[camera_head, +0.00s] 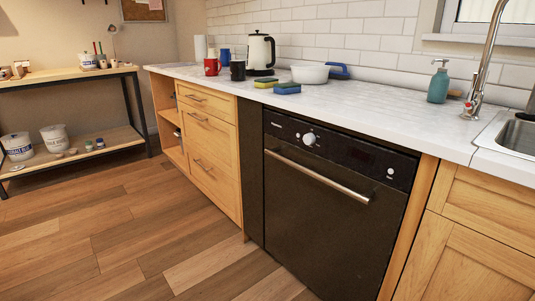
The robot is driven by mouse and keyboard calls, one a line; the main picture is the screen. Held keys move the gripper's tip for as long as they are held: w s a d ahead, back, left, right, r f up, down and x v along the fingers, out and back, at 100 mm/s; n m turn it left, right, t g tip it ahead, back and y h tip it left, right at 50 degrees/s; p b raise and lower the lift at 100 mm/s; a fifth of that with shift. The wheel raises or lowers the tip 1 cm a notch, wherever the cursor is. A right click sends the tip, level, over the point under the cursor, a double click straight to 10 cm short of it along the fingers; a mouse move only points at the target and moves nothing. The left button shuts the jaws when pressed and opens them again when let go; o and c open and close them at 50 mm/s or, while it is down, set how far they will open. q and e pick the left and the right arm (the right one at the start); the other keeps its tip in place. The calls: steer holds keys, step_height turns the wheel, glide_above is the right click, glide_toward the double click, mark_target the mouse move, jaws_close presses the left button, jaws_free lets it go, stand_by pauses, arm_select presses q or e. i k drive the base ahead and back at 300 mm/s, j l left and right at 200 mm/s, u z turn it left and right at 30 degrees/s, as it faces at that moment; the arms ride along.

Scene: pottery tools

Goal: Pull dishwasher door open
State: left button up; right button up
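The dishwasher (325,215) stands under the counter at the middle right of the head view. Its black front door is shut and upright. A silver bar handle (317,176) runs across the upper part of the door. Above the handle is a black control panel (345,150) with a round white knob (309,139) and small buttons. Neither my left gripper nor my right gripper is in view. Nothing touches the handle.
A white counter (385,112) holds a kettle (260,53), mugs, a white bowl (310,74), sponges and a soap bottle (438,82). Wooden drawers (209,145) stand left of the dishwasher. A shelf unit (70,78) is at far left. The wooden floor in front is clear.

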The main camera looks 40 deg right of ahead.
mark_target(313, 222)
steer(key=i+j, duration=0.1)
steer(key=i, duration=2.35)
steer(key=i+z, duration=0.1)
steer(key=z, duration=0.35)
steer(key=i+z, duration=0.1)
steer(key=z, duration=0.3)
steer(key=i+z, duration=0.1)
steer(key=z, duration=0.35)
steer(key=j+z, duration=0.15)
steer(key=z, duration=0.3)
steer(key=i+j+z, duration=0.1)
steer(key=z, duration=0.35)
